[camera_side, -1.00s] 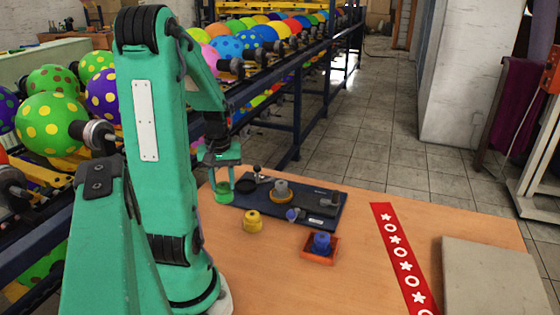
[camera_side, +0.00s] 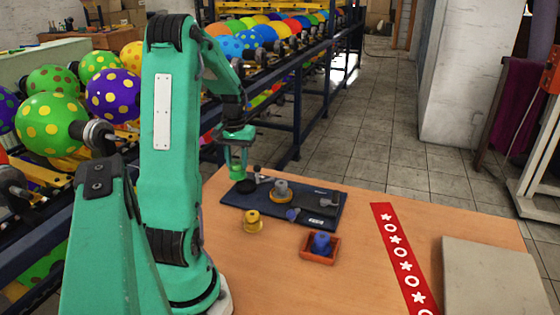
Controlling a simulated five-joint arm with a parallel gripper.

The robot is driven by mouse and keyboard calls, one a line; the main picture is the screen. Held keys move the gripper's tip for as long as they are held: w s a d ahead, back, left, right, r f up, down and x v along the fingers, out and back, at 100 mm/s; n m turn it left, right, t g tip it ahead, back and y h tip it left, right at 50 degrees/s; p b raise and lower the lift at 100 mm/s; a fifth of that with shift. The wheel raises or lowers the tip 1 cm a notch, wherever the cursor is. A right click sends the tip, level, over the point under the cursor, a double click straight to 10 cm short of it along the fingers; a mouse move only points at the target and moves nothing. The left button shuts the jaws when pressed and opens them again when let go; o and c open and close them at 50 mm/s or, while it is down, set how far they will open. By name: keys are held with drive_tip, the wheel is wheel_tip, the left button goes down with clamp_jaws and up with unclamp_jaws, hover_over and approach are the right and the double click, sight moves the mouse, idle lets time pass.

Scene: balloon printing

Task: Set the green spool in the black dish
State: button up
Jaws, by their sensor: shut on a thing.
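My gripper (camera_side: 238,165) is green and shut on the green spool (camera_side: 238,173). It holds the spool upright at the left end of a dark mat, over the black dish (camera_side: 246,187). The spool's lower end is close above the dish or overlaps it in the picture. I cannot tell whether they touch. The jaws partly hide the spool.
The dark mat (camera_side: 325,221) also bears a grey spool (camera_side: 280,187) on a yellow base and a small blue item (camera_side: 293,214). A yellow spool (camera_side: 253,220) stands in front. A blue spool (camera_side: 320,242) sits in an orange tray (camera_side: 319,261). A red strip (camera_side: 402,255) lies right.

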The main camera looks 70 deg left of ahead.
drive_tip(key=w+a+m, duration=0.2)
drive_tip(key=w+a, duration=0.1)
drive_tip(key=shift+w+r, duration=0.1)
drive_tip(key=shift+f, duration=0.2)
drive_tip(key=shift+f, duration=2.3)
drive_tip(key=shift+f, duration=0.95)
idle(1.1)
drive_tip(key=o, duration=0.9)
